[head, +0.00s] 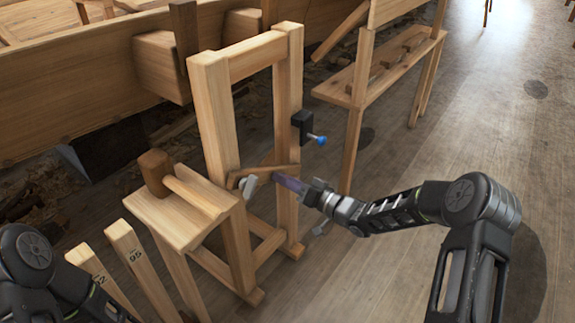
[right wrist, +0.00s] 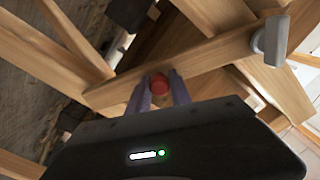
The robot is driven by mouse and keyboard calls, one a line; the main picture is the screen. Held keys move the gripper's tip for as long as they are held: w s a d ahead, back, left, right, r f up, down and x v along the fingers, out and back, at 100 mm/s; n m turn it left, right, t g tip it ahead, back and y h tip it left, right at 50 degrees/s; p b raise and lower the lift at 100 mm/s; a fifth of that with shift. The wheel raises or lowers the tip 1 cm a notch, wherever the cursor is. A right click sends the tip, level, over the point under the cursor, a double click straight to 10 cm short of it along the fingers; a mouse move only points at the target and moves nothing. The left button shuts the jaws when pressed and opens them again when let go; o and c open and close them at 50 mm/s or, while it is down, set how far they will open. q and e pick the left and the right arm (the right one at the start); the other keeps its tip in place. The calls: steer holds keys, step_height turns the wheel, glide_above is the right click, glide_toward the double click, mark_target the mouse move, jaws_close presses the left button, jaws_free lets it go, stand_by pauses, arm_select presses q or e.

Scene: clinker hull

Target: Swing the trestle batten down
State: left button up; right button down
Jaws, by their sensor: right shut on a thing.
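The trestle (head: 212,110) is a pale wooden frame with two uprights, in the middle of the head view. A brown batten (head: 263,171) lies across between its uprights, roughly level. It also runs diagonally across the right wrist view (right wrist: 205,61). A grey metal piece (head: 248,184) sits at the batten's left end; a grey piece (right wrist: 270,40) also shows in the right wrist view. My right gripper (head: 278,178) is at the batten, its purple fingers shut on a red knob (right wrist: 159,84) at the batten's lower edge. My left gripper is out of view.
A stool with a wooden mallet (head: 157,172) stands left of the trestle. A black clamp with a blue knob (head: 303,125) is on the right upright. Numbered posts (head: 125,240) stand front left. The planked hull (head: 80,80) is behind; floor is clear at right.

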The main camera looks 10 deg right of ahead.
steer(key=s+a+f+m, duration=0.2)
steer(key=m, duration=0.1)
steer(key=s+a+f+m, duration=0.2)
steer(key=a+f+m, duration=0.1)
steer(key=m, duration=0.1)
steer(key=s+a+f+m, duration=0.2)
steer(key=s+a+m, duration=0.1)
steer(key=shift+a+f+m, duration=0.15)
steer(key=shift+f+m, duration=0.15)
steer(key=shift+f, duration=0.1)
steer(key=shift+s+a+m, duration=0.55)
steer(key=shift+a+m, duration=0.05)
steer(key=shift+a, duration=0.1)
steer(key=c, duration=1.2)
jaws_free()
steer(key=shift+o, duration=0.2)
